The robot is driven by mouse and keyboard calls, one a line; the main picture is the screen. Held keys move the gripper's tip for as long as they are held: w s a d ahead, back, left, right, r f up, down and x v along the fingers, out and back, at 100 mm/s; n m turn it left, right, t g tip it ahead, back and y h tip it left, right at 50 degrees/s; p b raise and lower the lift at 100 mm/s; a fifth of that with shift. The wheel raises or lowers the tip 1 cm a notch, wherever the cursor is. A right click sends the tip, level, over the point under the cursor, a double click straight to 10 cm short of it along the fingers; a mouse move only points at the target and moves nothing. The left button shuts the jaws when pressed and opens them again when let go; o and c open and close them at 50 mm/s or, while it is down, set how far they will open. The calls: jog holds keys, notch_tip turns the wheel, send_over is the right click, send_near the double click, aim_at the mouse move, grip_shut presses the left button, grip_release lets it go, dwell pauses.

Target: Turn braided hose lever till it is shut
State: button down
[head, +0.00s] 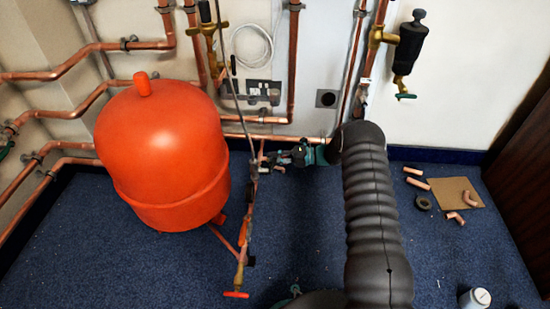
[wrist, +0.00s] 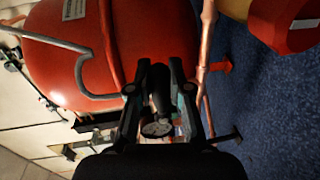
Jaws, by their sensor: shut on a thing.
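The grey braided hose (head: 232,85) hangs in front of the wall pipes, right of the orange vessel. It runs down to a cluster of small fittings (head: 253,180). My gripper (head: 268,160) reaches in from the right at this cluster, level with the vessel's side. In the wrist view my gripper (wrist: 158,78) is closed in on a dark piece between its fingers. I take this piece to be the hose lever, but its outline is mostly hidden. How far the lever is turned cannot be told.
The orange vessel (head: 165,155) stands close left of the fittings. A brass valve with a red handle (head: 236,294) is low in front. Copper pipes (head: 293,60) line the wall. Copper offcuts (head: 415,184) and a board (head: 452,190) lie at right on blue carpet.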

jog(key=shift+f, duration=0.3)
jog(key=c, duration=1.1)
grip_release()
jog(key=shift+r, duration=0.1)
jog(key=shift+d, duration=0.25)
jog(key=d, duration=0.3)
jog(key=d+r, duration=0.1)
jog(key=d, duration=0.7)
jog(key=shift+s+d+r, duration=0.2)
jog(key=shift+s+r, duration=0.15)
